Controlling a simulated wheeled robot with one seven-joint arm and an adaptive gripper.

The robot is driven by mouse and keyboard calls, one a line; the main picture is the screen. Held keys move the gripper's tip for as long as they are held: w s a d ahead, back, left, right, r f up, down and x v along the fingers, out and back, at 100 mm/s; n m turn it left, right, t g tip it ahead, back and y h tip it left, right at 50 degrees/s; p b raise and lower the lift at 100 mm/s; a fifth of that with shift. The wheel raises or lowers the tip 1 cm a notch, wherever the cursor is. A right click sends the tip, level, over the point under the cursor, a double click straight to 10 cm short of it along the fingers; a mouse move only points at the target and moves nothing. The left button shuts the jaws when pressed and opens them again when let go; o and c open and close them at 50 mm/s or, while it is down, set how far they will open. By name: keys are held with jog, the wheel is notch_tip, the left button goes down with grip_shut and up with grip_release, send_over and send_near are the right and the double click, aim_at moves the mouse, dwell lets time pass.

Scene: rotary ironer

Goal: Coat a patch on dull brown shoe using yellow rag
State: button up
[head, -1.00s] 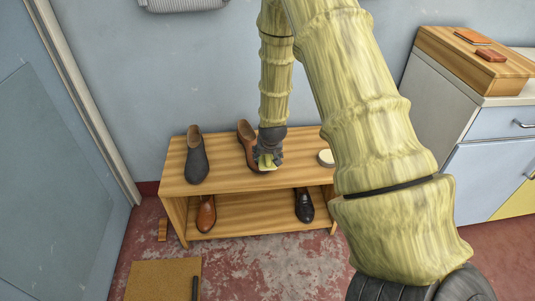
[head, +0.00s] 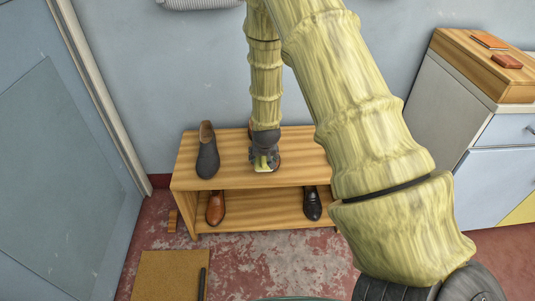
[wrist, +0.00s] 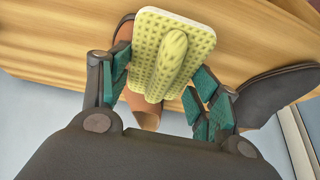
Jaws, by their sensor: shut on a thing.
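The yellow rag (wrist: 199,38) is a waffle-textured pad with a raised grip, held between the teal fingers of my gripper (wrist: 158,84). In the wrist view it lies over the brown shoe (wrist: 146,119), hiding its middle; whether it touches the leather I cannot tell. In the head view my gripper (head: 264,163) is low over the bench top, and the rag (head: 262,167) shows as a small pale yellow piece. My gripper and arm hide most of the brown shoe there.
The wooden bench (head: 230,150) carries a dark grey ankle boot (head: 208,158) left of my gripper. Its lower shelf holds a brown shoe (head: 215,208) and a black shoe (head: 312,204). A cabinet (head: 490,140) stands at right. A cork-coloured mat (head: 165,275) lies in front.

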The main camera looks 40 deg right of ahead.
jog(key=shift+w+a, duration=0.1)
jog(key=shift+a, duration=0.2)
jog(key=shift+s+r+p, duration=0.15)
jog(key=shift+r+p, duration=1.25)
jog(key=shift+r, duration=0.1)
jog(key=shift+s+r+p, duration=0.15)
jog(key=shift+r+p, duration=1.2)
jog(key=shift+r, duration=0.15)
jog(key=shift+s+a+r+p, duration=0.1)
jog(key=shift+r+p, duration=1.4)
